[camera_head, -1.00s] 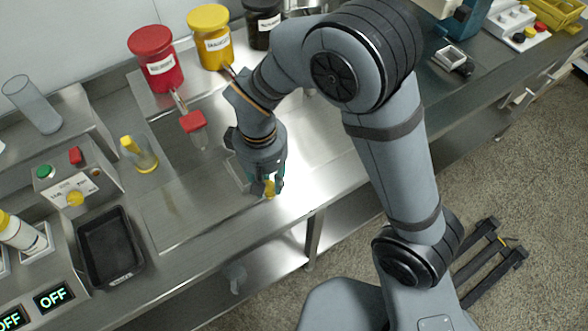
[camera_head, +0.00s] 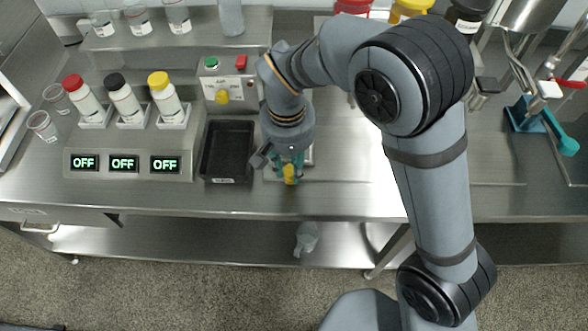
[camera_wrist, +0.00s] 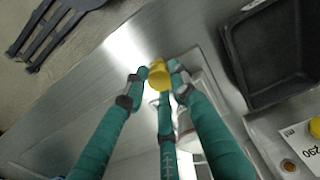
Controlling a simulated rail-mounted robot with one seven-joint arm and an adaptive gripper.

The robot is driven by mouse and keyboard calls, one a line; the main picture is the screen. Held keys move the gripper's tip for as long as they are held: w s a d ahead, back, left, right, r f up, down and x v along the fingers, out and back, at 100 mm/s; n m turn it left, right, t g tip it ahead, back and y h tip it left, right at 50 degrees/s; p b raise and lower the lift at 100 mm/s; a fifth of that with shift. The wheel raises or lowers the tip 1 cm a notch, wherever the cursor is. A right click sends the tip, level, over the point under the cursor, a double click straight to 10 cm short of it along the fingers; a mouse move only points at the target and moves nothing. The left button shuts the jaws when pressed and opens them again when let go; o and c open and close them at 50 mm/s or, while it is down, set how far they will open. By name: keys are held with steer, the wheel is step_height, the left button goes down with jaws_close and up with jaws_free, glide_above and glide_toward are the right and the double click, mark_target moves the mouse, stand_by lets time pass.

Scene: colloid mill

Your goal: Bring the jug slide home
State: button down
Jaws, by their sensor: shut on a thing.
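My gripper (camera_head: 290,174), with teal fingers, is shut on a yellow knob (camera_wrist: 159,73) just above the steel counter. The knob also shows below the fingers in the head view (camera_head: 290,172). A pale flat plate (camera_head: 306,156), which looks like the jug slide, lies partly hidden under my gripper. In the wrist view, pale edges also show behind the fingers. The control box (camera_head: 226,91) with green and red buttons and a yellow dial is up and left of my gripper. I cannot make out a jug on the slide.
A black tray (camera_head: 228,178) lies close left of my gripper. Capped bottles stand in holders left of it, behind several OFF displays (camera_head: 123,163). A pale vessel (camera_head: 306,238) shows below the counter's front edge.

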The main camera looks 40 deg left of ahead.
steer(key=shift+s+a, duration=0.15)
steer(key=shift+s, duration=0.05)
steer(key=shift+a, duration=0.1)
steer(key=c, duration=1.6)
jaws_free()
steer(key=shift+s+a, duration=0.1)
steer(key=shift+o, duration=1)
steer(key=shift+r, duration=0.1)
step_height(320, 180, up, 12)
steer(key=shift+f, duration=0.2)
